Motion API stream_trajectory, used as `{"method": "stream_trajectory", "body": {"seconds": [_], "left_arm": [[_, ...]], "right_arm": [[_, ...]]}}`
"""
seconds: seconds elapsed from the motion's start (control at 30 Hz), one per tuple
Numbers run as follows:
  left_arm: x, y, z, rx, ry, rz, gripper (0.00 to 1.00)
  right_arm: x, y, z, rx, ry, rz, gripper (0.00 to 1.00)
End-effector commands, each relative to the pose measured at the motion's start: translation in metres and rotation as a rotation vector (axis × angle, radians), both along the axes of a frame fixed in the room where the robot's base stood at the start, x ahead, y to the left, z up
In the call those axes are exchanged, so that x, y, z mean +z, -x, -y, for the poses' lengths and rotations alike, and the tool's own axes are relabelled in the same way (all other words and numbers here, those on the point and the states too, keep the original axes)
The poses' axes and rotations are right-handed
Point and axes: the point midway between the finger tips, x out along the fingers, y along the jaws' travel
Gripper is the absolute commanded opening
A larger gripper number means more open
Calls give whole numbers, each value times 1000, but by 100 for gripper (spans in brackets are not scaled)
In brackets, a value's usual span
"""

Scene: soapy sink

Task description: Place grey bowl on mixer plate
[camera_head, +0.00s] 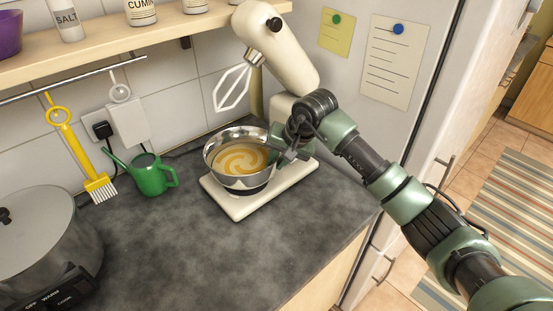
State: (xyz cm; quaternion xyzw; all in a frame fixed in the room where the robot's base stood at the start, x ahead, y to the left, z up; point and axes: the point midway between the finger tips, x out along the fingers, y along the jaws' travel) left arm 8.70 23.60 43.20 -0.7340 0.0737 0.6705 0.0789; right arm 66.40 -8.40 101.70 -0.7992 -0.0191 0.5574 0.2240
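The grey bowl (213,163) is a shiny metal bowl with a swirled cream and orange batter inside. It sits over the cream mixer plate (236,208), roughly upright; its underside is partly hidden, so full contact cannot be told. The mixer head (285,45) is tilted up with its white whisk (231,88) raised above the bowl. My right gripper (284,154) is at the bowl's right rim, with its fingers touching or very near the rim. The fingers are small and dark here, so their opening is unclear. My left gripper is not in view.
A slow cooker (40,232) stands at the front left. A green watering can (151,175) is left of the mixer, and a yellow brush (84,160) hangs on the wall. The fridge (365,100) stands right. The front counter (200,265) is clear.

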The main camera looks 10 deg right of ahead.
Motion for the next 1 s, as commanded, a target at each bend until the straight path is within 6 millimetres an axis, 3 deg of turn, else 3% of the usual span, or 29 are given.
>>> {"method": "stream_trajectory", "body": {"seconds": [0.2,0.23,0.3,0.73,1.0], "left_arm": [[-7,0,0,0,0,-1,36],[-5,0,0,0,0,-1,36],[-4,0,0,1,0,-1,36],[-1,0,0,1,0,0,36],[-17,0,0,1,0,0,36]], "right_arm": [[-4,0,-1,1,-2,3,0],[-3,0,0,0,-1,0,25],[-3,0,0,0,0,-1,39],[4,1,2,-1,0,2,39],[51,21,18,-1,2,6,39]]}}
